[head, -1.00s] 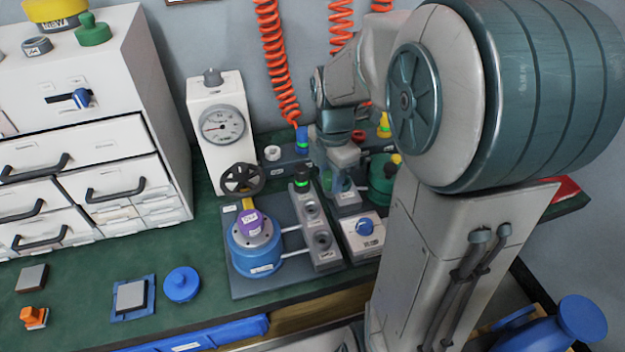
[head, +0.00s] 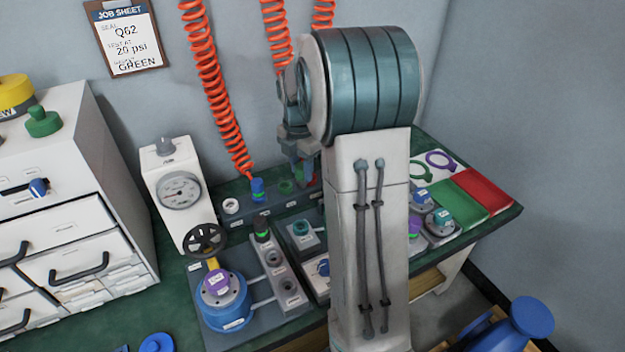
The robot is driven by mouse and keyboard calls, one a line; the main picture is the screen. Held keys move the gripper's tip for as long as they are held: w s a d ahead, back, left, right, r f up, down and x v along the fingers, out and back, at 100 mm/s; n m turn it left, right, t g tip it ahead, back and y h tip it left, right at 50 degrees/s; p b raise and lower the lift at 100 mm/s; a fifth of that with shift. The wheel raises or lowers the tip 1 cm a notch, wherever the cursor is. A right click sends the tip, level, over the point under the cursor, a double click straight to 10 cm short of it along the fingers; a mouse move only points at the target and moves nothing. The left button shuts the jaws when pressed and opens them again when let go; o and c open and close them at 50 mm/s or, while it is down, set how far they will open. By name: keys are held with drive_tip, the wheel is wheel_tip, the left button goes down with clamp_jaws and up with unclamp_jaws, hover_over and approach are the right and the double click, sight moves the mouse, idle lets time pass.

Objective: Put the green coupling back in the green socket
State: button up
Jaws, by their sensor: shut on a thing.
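My gripper (head: 301,168) is over the rear rail (head: 240,219), partly hidden by my arm. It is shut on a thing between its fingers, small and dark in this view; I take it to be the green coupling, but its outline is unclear. A round green spot (head: 287,187) shows on the rail just below and left of the fingers; it appears to be the green socket. Whether the held thing touches it cannot be told. A blue coupling (head: 258,188) on an orange coiled hose stands upright in the rail to the left.
Left of the blue coupling is a white ring (head: 231,205). In front are a small fixture with a teal round part (head: 300,228), a manifold with a black-and-green knob (head: 262,228) and a blue pot (head: 226,305). A gauge box (head: 178,195) stands left. My arm hides the rail's right part.

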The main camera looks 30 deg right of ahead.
drive_tip(key=w+f+p, duration=0.3)
drive_tip(key=w+p, duration=0.2)
drive_tip(key=w, duration=0.7)
drive_tip(key=shift+w+f+b, duration=0.2)
drive_tip(key=shift+f+b, duration=0.8)
drive_tip(key=shift+f, duration=0.45)
drive_tip(key=shift+w+f+b, duration=0.2)
drive_tip(key=shift+f+b, duration=0.75)
drive_tip(key=shift+f, duration=0.5)
drive_tip(key=shift+f+b, duration=0.4)
drive_tip(key=shift+f, duration=1.1)
drive_tip(key=o, duration=1.1)
drive_tip(key=shift+r, duration=0.1)
wheel_tip(320, 180, up, 14)
drive_tip(key=p, duration=0.1)
drive_tip(key=shift+p, duration=0.3)
drive_tip(key=shift+f, duration=0.2)
